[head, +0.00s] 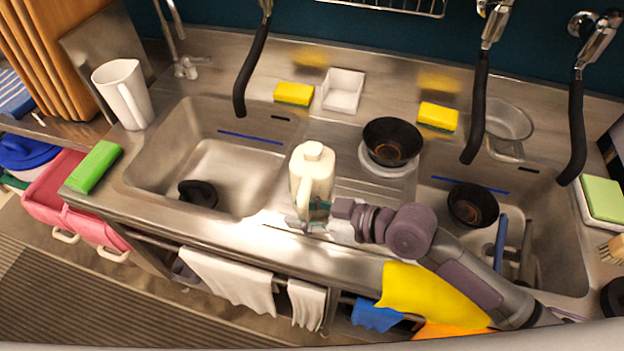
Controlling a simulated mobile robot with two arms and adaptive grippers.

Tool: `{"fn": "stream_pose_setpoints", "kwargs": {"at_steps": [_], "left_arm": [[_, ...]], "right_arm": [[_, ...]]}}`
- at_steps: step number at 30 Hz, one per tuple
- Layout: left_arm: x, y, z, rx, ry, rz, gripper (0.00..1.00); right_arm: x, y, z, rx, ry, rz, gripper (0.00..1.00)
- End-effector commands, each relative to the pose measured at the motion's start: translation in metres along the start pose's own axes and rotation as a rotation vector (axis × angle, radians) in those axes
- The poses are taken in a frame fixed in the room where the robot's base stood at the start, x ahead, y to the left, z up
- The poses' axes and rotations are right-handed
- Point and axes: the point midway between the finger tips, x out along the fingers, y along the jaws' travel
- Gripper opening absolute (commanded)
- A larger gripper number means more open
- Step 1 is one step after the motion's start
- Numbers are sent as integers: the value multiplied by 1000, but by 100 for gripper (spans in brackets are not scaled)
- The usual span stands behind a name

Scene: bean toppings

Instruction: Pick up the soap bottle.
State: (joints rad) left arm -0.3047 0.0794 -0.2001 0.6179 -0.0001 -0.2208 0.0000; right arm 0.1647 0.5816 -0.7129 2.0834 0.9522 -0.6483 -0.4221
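A cream-white bottle (312,172) with a round cap and a handle stands upright on the steel divider between the two sinks. I take it to be the soap bottle. My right arm comes in from the lower right. Its gripper (310,220) is at the bottle's lower front, with teal-tinted fingers close against it. The fingers overlap the bottle's base, and I cannot tell whether they are closed on it. My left gripper is not in view.
A black bowl (392,141) on a white plate stands right of the bottle. The left sink (225,163) holds a dark cup (198,193); the right sink holds another black bowl (472,205). Black-sleeved taps (252,75) hang over the counter. A white pitcher (124,93) stands at left.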

Motion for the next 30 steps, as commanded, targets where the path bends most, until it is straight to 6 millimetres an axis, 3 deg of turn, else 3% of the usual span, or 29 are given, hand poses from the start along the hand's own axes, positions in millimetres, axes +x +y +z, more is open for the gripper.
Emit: {"fn": "stream_pose_setpoints", "kwargs": {"at_steps": [2, 8, 23, 30], "left_arm": [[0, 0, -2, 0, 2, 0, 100], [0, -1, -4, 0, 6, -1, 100], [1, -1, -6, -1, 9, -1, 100], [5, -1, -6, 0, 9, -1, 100]], "right_arm": [[0, 0, 0, 0, 0, 0, 32], [0, 0, 0, 0, 0, 0, 0], [-3, 1, -8, -4, 7, 2, 0], [-12, 1, -32, -9, 10, 2, 0]]}}
